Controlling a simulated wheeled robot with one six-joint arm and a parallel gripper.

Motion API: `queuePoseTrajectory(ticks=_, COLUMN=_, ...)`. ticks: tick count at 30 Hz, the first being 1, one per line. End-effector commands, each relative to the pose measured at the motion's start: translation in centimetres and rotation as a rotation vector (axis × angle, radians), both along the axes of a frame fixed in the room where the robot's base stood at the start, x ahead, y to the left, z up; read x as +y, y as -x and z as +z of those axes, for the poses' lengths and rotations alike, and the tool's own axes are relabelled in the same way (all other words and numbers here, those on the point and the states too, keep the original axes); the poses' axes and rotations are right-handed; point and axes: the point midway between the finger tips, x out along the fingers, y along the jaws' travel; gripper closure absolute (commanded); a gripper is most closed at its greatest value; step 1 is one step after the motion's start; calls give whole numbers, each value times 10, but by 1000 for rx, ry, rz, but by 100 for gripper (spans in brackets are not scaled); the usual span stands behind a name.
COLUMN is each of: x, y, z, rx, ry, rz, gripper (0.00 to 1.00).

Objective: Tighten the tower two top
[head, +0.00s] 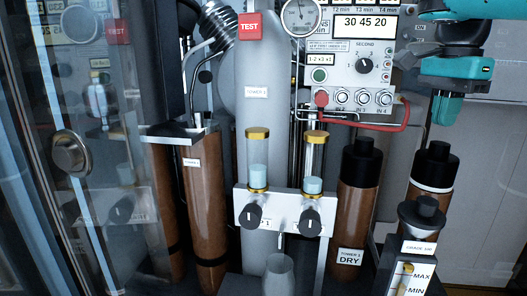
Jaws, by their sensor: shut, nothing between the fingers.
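Several brown towers stand in the panel, and their small labels are hard to read, so I cannot tell for sure which is tower two. One brown tower (360,210) with a black stepped top (362,160) carries a label ending in DRY. Another brown tower (428,197) to its right has a black top (437,163) with a pale ring beneath it. A third brown tower (205,215) stands at left behind a metal bracket. My teal gripper (446,112) is at upper right, above the right tower's top and apart from it. It looks shut and empty; its fingertips are not clear.
A grey cylinder (256,140) stands mid-panel behind two sight tubes and black knobs (311,222). A red hose (385,127) runs below the control box (352,75). A black-capped container with MAX and MIN marks (404,262) stands lower right. A glass door (95,190) covers the left.

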Motion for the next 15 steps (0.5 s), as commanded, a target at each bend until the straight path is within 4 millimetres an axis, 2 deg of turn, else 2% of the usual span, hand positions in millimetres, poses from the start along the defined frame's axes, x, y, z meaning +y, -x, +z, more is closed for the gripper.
queuePoseTrajectory(ticks=1, x=0, y=0, z=-14, rx=0, ry=0, rz=1, gripper=100)
queuePoseTrajectory(ticks=6, x=0, y=0, z=-37, rx=0, ry=1, rz=3, gripper=100)
queuePoseTrajectory(ticks=15, x=0, y=0, z=-55, rx=8, ry=2, rz=2, gripper=100)
